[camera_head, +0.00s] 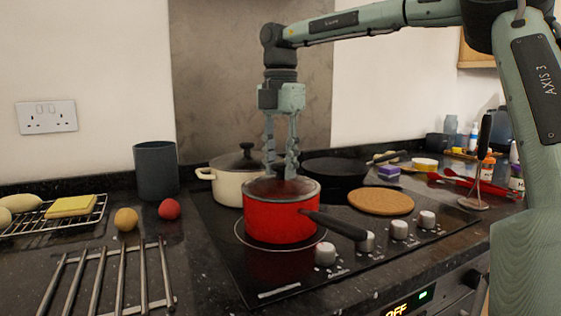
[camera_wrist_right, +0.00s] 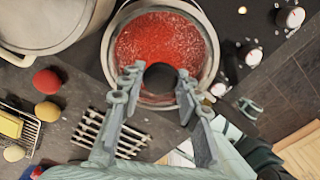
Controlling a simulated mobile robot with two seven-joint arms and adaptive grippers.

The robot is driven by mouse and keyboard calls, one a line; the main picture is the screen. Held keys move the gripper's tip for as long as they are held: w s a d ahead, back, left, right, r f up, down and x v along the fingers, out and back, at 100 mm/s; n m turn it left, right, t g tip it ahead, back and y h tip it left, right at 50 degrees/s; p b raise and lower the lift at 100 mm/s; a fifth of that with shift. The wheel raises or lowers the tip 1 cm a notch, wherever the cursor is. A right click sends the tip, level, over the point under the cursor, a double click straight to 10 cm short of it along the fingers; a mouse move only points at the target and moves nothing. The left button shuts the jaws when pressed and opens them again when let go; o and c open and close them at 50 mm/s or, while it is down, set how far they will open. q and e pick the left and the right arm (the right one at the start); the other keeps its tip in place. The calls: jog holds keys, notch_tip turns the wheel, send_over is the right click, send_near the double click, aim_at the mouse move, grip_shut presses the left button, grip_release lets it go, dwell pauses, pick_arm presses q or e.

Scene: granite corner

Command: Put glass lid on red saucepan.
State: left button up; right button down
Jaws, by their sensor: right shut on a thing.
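The red saucepan (camera_head: 282,221) stands on the cooktop, its dark handle pointing to the front right. The glass lid (camera_head: 262,186) is over the saucepan's mouth, close to level with its rim; I cannot tell whether it is fully seated. In the right wrist view, the round glass lid (camera_wrist_right: 140,45) shows red through its speckled glass inside a pale rim. My right gripper (camera_head: 282,170) points straight down above the saucepan and is shut on the lid's dark knob (camera_wrist_right: 160,77). My left gripper is not in view.
A cream pot (camera_head: 227,187) with a dark lid stands close behind left. A black pan (camera_head: 335,170) is behind right, and a round cork mat (camera_head: 381,202) lies to the right. Control knobs (camera_head: 399,230) line the front. A metal rack (camera_head: 103,280) lies at front left.

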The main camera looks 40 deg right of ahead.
jog(key=c, duration=1)
grip_release()
jog(key=o, duration=0.5)
jog(key=shift+c, duration=0.2)
jog(key=shift+r, duration=0.1)
jog(key=shift+r+p, duration=0.4)
jog(key=shift+r, duration=3)
